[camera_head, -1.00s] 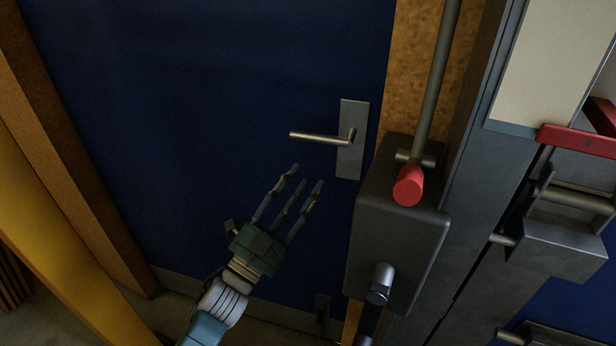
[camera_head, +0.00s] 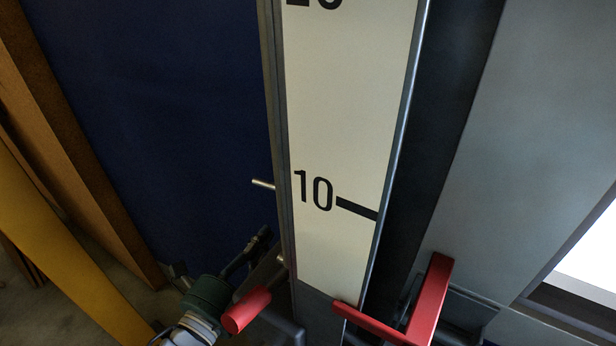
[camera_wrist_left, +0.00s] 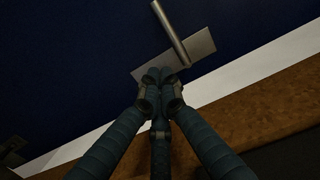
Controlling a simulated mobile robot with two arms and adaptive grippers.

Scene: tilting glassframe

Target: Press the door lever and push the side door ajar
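The blue side door (camera_head: 170,110) stands at the left in the head view and looks closed. Only the free end of its metal door lever (camera_head: 263,184) shows there; the scale column hides the rest. In the left wrist view the lever (camera_wrist_left: 170,32) and its plate (camera_wrist_left: 202,46) lie just beyond my fingertips. My left gripper (camera_head: 262,238) is low beside the column, below the lever end, partly hidden. In the left wrist view its fingers (camera_wrist_left: 160,78) are drawn together at the tips, with nothing seen between them. I cannot tell whether they touch the plate. My right gripper is not in view.
A tall scale column (camera_head: 345,130) marked 10 stands close in front of the door. A red-ended handle (camera_head: 246,311) is right beside my left wrist. A red bracket (camera_head: 428,300) sits at lower right. A yellow beam (camera_head: 60,240) stands at left.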

